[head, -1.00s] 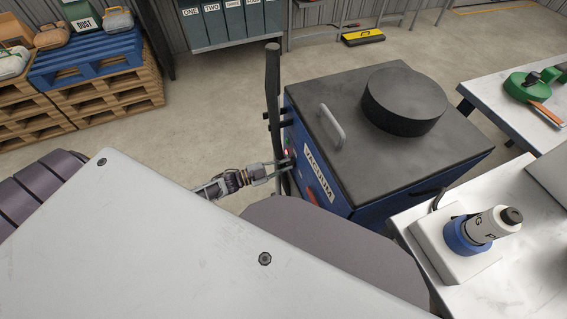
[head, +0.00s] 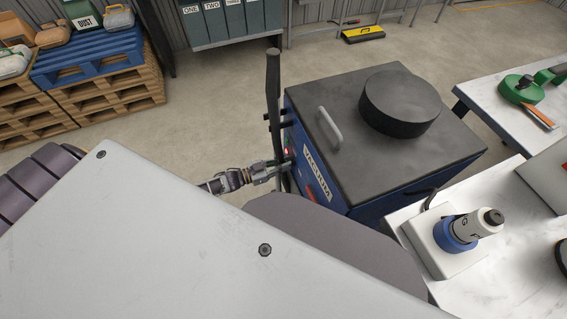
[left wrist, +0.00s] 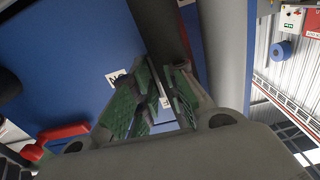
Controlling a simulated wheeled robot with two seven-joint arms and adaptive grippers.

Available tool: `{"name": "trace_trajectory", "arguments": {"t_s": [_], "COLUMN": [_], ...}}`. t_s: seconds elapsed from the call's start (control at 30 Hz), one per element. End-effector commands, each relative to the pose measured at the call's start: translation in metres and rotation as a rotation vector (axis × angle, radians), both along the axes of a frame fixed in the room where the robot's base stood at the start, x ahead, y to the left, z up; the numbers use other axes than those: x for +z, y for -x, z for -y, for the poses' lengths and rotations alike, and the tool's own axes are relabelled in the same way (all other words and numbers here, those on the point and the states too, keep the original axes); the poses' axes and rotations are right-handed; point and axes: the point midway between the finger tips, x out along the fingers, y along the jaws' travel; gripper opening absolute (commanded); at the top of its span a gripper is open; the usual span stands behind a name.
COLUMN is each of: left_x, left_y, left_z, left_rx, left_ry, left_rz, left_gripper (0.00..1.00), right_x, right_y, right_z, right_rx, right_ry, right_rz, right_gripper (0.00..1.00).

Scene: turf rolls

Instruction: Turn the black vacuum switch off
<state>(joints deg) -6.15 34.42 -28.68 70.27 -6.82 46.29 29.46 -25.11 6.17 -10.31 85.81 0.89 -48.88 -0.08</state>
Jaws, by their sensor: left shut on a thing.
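The blue vacuum (head: 365,206) with a dark top stands in the middle of the head view, its VACUUM label (head: 317,172) on the near side. A small red light (head: 286,151) glows on its left panel. My left gripper (head: 281,166) is at that panel, beside the upright dark handle bar (head: 273,90). In the left wrist view its green-padded fingers (left wrist: 160,100) are closed together at the blue panel (left wrist: 85,60), next to an ON label (left wrist: 115,77) seen upside down. The black switch is mostly hidden between the fingers. My right gripper is not in view.
A red lever (left wrist: 62,133) sits near the fingers in the left wrist view. The dark handle bar passes close to them. A white table (head: 400,222) with a blue-and-white device (head: 455,235) stands right of the vacuum. Pallets (head: 105,95) stand at the back left.

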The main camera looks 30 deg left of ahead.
Motion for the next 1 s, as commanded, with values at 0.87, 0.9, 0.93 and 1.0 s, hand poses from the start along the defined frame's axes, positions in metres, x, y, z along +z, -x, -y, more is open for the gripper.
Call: {"name": "trace_trajectory", "arguments": {"t_s": [0.87, 0.9, 0.93, 1.0], "left_x": [-0.001, -0.0009, -0.0008, -0.0007], "left_y": [0.0004, 0.0004, 0.0004, 0.0003], "left_z": [-0.0004, -0.0004, -0.0002, -0.0001], "left_rx": [0.001, 0.001, 0.001, 0.0], "left_ry": [0.032, 0.031, 0.031, 0.031], "left_rz": [-0.031, -0.03, -0.03, -0.029], "left_gripper": [0.36, 0.36, 0.36, 0.36], "right_x": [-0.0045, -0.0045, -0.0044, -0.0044], "right_y": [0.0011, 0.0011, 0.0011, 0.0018], "right_z": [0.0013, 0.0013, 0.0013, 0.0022], "right_rx": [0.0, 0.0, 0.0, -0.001], "right_ry": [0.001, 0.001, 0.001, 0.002], "right_rz": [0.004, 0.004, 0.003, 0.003], "right_gripper": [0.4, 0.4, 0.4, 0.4]}}
